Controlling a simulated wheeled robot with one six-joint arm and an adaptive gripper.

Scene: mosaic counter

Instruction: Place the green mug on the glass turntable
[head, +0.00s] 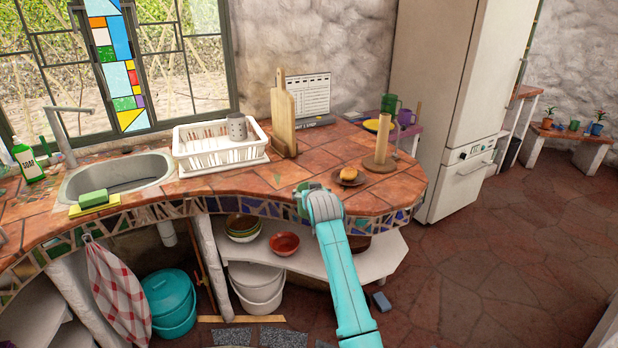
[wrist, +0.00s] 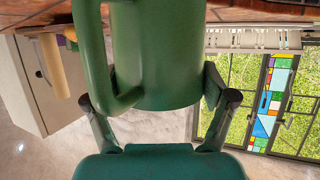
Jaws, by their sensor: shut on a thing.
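My gripper (wrist: 155,92) is shut on a large green mug (wrist: 156,50) in the wrist view, with a finger on each side of it. The mug's handle is on the left of that view, and its upper part in the picture runs out of frame. Another green mug (head: 389,103) stands at the back right beside a purple mug (head: 405,118). I cannot make out the glass turntable in either view.
The counter (head: 325,150) holds a white dish rack (head: 215,150) with a grey cup, a cutting board (head: 284,118), a wooden roll stand (head: 382,142) and a plate of bread (head: 348,176). A fridge (head: 455,90) stands to the right. Tiles behind my arm are partly clear.

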